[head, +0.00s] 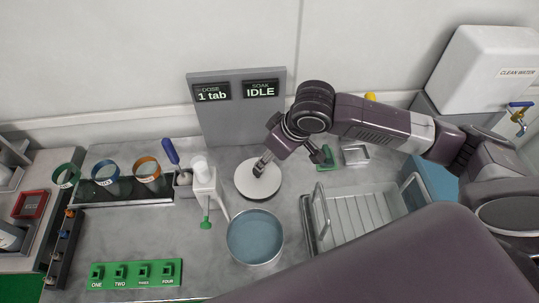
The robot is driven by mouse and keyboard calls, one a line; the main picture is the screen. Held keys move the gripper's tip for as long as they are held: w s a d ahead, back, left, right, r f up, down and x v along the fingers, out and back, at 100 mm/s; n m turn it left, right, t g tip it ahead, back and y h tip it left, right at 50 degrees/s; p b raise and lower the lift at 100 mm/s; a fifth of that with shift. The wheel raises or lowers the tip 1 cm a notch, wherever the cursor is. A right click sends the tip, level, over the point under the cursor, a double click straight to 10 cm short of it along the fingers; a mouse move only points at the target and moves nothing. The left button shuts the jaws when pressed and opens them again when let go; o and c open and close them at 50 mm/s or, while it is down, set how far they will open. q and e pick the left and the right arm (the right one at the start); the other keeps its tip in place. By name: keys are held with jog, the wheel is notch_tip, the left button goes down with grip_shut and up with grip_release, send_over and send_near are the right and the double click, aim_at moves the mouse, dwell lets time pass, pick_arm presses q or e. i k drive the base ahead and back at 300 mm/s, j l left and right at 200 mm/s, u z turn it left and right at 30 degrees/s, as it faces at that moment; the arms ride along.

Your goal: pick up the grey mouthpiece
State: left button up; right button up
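I cannot clearly make out the grey mouthpiece; it may be hidden by my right gripper or too small to tell. My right gripper (291,163) comes in from the right with its fingers spread wide apart. One fingertip is over the white round disc (261,190), and whether it touches the disc is unclear. The other fingertip is beside a small green piece (327,166) near a small pale grey tray (355,154). Nothing shows between the fingers. My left gripper is not in view.
A bowl of blue liquid (255,238) stands in front of the disc. A white pump bottle (203,180) is left of it, a wire rack (355,215) right. A grey display panel (240,105) stands behind. A green numbered holder (135,274) lies front left.

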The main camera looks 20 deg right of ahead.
aim_at(56, 256)
jog(key=k+j, duration=0.25)
jog(key=k, duration=0.2)
jog(key=k+j, duration=0.25)
jog(key=k, duration=0.25)
jog(key=k+j, duration=0.25)
jog(key=k, duration=0.2)
